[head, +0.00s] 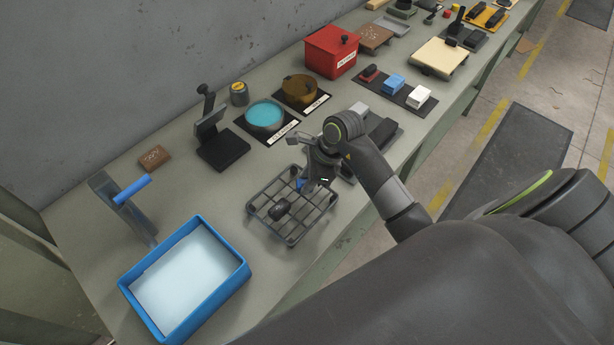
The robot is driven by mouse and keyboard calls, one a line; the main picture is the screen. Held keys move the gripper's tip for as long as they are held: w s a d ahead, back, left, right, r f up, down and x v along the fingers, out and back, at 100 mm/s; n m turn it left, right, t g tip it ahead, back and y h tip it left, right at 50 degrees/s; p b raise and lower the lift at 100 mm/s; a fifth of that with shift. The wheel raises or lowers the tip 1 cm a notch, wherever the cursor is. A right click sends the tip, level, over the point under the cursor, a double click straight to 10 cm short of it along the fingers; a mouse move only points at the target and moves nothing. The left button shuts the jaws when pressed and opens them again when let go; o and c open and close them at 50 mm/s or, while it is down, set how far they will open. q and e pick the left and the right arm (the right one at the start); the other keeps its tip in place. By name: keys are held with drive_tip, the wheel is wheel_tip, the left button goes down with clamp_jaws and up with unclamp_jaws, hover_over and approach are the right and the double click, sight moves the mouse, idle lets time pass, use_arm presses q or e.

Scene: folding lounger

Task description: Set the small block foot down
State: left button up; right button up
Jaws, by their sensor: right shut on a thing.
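My right gripper (308,182) points down over the far right part of a dark wire rack (265,225). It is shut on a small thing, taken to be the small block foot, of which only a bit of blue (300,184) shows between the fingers. The gripper hides the rest. I cannot tell whether the held piece touches the rack. My left gripper is not in view.
A blue-rimmed tray (243,272) stands at the near left, by a blue-handled metal piece (133,192). A black stand (222,148), a teal-filled dish (265,115) and an amber bowl (300,90) stand behind the rack. A red box (331,52) is farther back.

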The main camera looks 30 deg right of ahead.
drive_tip(key=shift+f, duration=0.1)
drive_tip(key=shift+f+b, duration=0.15)
drive_tip(key=shift+b, duration=0.15)
drive_tip(key=o, duration=1)
drive_tip(key=shift+c, duration=0.2)
drive_tip(key=shift+r, duration=0.2)
drive_tip(key=shift+r+p, duration=0.2)
drive_tip(key=shift+p, duration=0.1)
drive_tip(key=b+v, duration=0.3)
drive_tip(key=v, duration=0.8)
drive_tip(key=shift+r, duration=0.35)
